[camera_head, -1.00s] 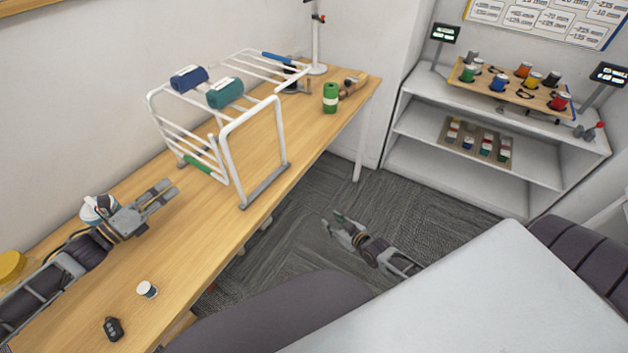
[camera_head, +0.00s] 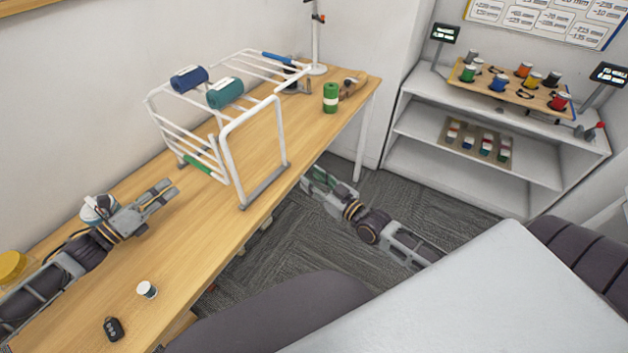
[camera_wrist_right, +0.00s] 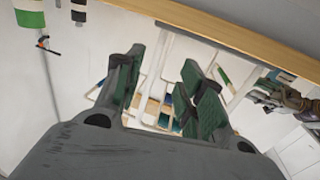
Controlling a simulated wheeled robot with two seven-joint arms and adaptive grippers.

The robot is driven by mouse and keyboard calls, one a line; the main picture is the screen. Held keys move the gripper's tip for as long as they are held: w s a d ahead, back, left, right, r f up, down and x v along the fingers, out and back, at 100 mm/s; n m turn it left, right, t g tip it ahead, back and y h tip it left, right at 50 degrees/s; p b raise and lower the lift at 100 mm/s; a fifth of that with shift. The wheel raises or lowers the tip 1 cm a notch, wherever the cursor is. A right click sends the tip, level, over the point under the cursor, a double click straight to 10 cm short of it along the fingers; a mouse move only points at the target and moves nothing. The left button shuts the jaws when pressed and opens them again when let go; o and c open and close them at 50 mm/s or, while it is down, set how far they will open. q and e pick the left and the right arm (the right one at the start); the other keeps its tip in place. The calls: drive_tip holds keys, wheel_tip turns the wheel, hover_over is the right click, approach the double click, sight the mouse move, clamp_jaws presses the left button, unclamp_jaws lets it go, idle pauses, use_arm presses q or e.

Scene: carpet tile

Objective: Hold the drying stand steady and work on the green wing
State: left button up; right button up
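The white drying stand (camera_head: 228,152) stands on the wooden table, with a blue roll (camera_head: 189,78) and a teal roll (camera_head: 225,93) on its top. A wing with a green sleeve (camera_head: 197,165) slopes down inside its left end. A wing with a blue sleeve (camera_head: 277,58) extends at the far right. My left gripper (camera_head: 170,189) is open and empty over the table, left of the stand. My right gripper (camera_head: 310,178) is open beyond the table's front edge, right of the stand and apart from it. In the right wrist view its fingers (camera_wrist_right: 160,85) frame part of the stand, with nothing held.
A green spool (camera_head: 330,97) and a lamp-like post (camera_head: 316,50) stand at the table's far end. A small white cup (camera_head: 147,289) and a black key fob (camera_head: 113,328) lie near. Shelves (camera_head: 480,150) stand behind. The table between left gripper and stand is clear.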

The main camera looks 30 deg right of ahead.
sight(285, 159)
drive_tip(key=shift+w, duration=0.15)
idle(0.3)
drive_tip(key=shift+x, duration=6.75)
drive_tip(key=shift+c, duration=0.5)
clamp_jaws()
